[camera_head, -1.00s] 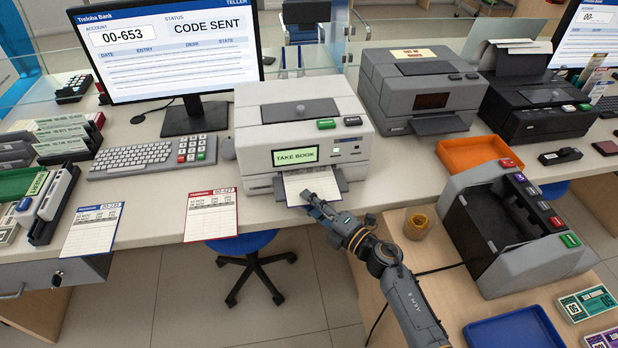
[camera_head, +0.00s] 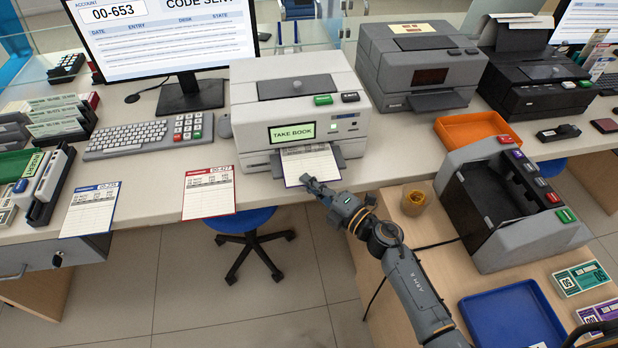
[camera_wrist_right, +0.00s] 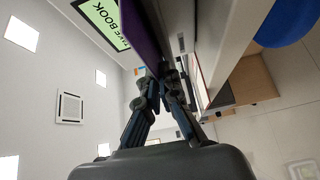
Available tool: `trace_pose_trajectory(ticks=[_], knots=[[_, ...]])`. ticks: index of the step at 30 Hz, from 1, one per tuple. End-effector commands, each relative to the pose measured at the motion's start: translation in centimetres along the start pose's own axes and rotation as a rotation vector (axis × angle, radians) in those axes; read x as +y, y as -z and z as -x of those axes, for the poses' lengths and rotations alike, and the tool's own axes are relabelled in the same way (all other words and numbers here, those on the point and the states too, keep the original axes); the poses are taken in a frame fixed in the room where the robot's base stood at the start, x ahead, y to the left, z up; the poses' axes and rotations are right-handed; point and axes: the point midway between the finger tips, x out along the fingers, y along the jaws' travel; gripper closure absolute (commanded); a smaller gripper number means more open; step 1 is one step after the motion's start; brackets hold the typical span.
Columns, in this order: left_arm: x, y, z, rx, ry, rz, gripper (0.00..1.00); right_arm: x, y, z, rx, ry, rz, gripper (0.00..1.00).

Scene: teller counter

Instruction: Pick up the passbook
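An open passbook (camera_head: 309,163) with a printed white page and a dark blue edge sticks out of the front slot of the grey printer (camera_head: 297,105). The printer's green screen reads "TAKE BOOK". My right gripper (camera_head: 312,184) is at the passbook's near edge. In the right wrist view the purple cover of the passbook (camera_wrist_right: 146,36) runs down between the close-set fingertips of my right gripper (camera_wrist_right: 161,82), which look shut on its edge. The far end of the passbook is hidden in the printer. My left gripper is not in view.
A blue-edged sheet (camera_head: 90,209) and a red-edged sheet (camera_head: 209,191) lie at the counter's front edge. A small amber cup (camera_head: 414,200) and a grey machine (camera_head: 525,205) stand right of my arm. An orange tray (camera_head: 474,130) lies behind.

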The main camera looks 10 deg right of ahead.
Motion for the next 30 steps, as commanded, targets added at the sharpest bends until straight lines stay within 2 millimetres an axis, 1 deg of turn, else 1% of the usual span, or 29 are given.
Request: trace_pose_trajectory(ticks=[12, 18, 24, 30], knots=[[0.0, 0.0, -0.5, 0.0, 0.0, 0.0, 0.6, -0.1, 4.9, 6.9, 0.002, 0.001, -0.002, 1.0], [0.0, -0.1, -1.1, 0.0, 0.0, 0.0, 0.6, -0.1, 7.0, 9.9, 0.002, 0.0, -0.003, 1.0], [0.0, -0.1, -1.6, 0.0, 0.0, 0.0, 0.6, -0.1, 8.6, 12.1, 0.002, 0.0, -0.003, 1.0], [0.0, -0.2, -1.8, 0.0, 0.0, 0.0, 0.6, 0.0, 9.5, 13.3, 0.001, -0.002, -0.001, 1.0]])
